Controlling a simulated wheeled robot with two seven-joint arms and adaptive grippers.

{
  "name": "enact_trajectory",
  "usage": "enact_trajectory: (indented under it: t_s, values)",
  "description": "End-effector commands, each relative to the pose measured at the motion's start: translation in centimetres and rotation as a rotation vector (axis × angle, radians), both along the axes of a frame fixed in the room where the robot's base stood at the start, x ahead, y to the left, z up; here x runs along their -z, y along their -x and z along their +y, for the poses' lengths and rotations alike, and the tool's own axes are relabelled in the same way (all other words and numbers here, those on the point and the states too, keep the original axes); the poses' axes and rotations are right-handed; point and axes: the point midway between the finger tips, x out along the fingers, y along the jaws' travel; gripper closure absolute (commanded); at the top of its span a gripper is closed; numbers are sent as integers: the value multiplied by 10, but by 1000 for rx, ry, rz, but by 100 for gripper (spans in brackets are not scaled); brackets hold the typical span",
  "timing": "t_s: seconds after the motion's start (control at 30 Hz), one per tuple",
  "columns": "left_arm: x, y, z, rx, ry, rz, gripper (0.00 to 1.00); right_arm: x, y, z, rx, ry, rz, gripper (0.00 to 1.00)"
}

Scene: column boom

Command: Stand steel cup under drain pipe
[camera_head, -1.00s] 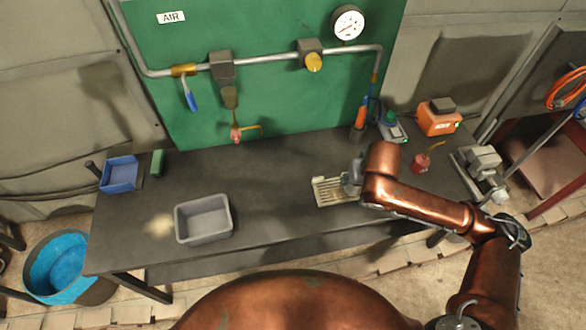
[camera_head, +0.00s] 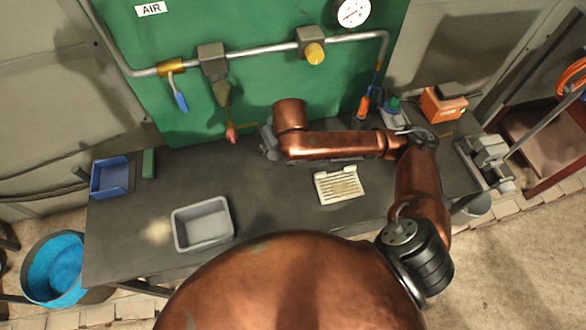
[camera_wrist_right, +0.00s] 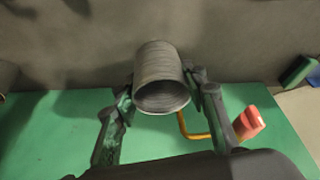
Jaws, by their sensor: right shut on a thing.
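The steel cup (camera_wrist_right: 158,64) is held between the fingers of my right gripper (camera_wrist_right: 160,92) in the right wrist view, its round ribbed end toward the camera. In the head view my right gripper (camera_head: 268,142) is at the back of the bench, near the green panel, and the arm hides the cup. A thin brass drain pipe (camera_wrist_right: 188,128) with a red handle (camera_wrist_right: 250,122) shows just beside the cup in the wrist view. In the head view the red handle (camera_head: 231,133) hangs under the filter (camera_head: 221,92), left of the gripper. My left gripper is not in view.
A slotted cream tray (camera_head: 340,186) lies on the dark bench (camera_head: 270,205), in front of my right arm. A grey bin (camera_head: 203,222), a blue bin (camera_head: 111,177) and a green block (camera_head: 149,163) are on the left. An orange box (camera_head: 443,103) stands back right.

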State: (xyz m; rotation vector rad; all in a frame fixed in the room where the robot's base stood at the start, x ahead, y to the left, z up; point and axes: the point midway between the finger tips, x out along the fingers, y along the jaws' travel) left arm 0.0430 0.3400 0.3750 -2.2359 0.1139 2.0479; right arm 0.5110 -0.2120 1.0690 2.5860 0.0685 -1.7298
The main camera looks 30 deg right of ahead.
Motion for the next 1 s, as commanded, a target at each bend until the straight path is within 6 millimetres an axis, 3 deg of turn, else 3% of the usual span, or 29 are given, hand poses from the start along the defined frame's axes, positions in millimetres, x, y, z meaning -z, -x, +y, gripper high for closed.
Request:
enact_trajectory:
  t_s: [0.03, 0.37, 0.6, 0.8, 1.0]
  values:
    - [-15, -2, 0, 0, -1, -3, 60, -3, 7, 0, -32, 1, 5, 86]
    - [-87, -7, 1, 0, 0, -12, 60, 9, 64, 7, -367, -2, 6, 86]
    - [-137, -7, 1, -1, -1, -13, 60, 10, 120, 14, -615, -3, 6, 86]
    - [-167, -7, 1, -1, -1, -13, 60, 6, 161, 21, -779, -4, 3, 86]
    - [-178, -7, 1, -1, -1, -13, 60, 5, 180, 26, -860, -2, 0, 86]
